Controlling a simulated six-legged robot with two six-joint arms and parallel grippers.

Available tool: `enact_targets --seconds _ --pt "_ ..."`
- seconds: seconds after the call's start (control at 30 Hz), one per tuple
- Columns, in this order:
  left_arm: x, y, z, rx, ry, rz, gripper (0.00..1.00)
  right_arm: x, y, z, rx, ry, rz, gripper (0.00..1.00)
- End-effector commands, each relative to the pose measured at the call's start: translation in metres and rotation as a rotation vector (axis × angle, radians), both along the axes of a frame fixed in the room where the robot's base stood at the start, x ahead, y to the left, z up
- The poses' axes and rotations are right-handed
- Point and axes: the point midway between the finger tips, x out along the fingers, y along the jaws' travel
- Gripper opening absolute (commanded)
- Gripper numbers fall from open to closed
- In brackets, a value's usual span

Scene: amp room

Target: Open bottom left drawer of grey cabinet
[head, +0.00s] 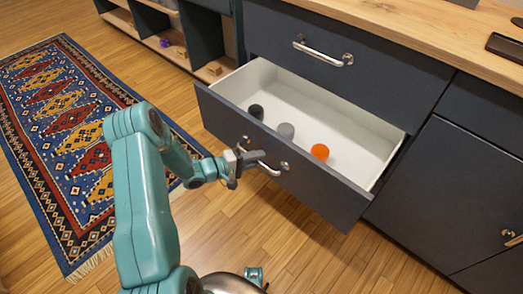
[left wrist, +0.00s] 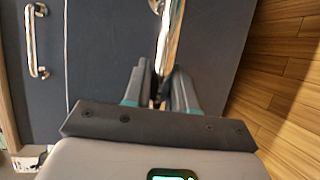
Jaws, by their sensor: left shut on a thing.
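The dark grey cabinet (head: 430,165) fills the right of the head view. Its lower left drawer (head: 310,196) is pulled well out, showing a white interior. The chrome bar handle (head: 268,169) is on its front. My left gripper (head: 240,165) is shut on this handle, at its left part in the head view. In the left wrist view the fingers (left wrist: 157,88) close around the handle bar (left wrist: 170,35), and the drawer front (left wrist: 215,40) lies behind them. Inside the drawer stand a black item (head: 256,111), a grey item (head: 286,130) and an orange item (head: 320,152). My right gripper is not in view.
Above is a closed drawer (head: 385,75) with its own handle (head: 322,54), under a wooden countertop (head: 420,25). A cupboard door (head: 450,190) is at the right. Open shelves (head: 170,48) stand at the back left. A patterned rug (head: 60,120) lies left on the wood floor.

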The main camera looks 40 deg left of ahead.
Motion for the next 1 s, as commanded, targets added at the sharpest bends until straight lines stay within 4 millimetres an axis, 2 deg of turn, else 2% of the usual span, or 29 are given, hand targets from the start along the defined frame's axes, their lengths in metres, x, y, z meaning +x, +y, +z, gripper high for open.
enact_targets --seconds 0.2,0.4,0.87,0.9,0.93,1.0 --pt "-0.03 0.004 0.003 -0.001 0.0 0.005 0.0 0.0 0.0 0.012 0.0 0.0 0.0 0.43" --pt "-0.044 0.005 0.002 -0.001 -0.003 0.004 0.0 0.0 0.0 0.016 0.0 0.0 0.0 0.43" --pt "-0.05 0.005 0.001 0.002 -0.004 0.003 0.0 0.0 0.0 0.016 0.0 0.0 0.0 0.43" --pt "-0.051 0.005 0.001 0.002 -0.004 0.003 0.35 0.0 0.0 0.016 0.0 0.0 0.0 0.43" --pt "-0.051 0.005 0.001 0.002 -0.004 0.003 0.45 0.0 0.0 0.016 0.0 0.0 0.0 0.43" --pt "-0.051 0.005 0.001 0.001 -0.004 0.002 0.46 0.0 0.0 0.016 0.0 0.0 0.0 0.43"
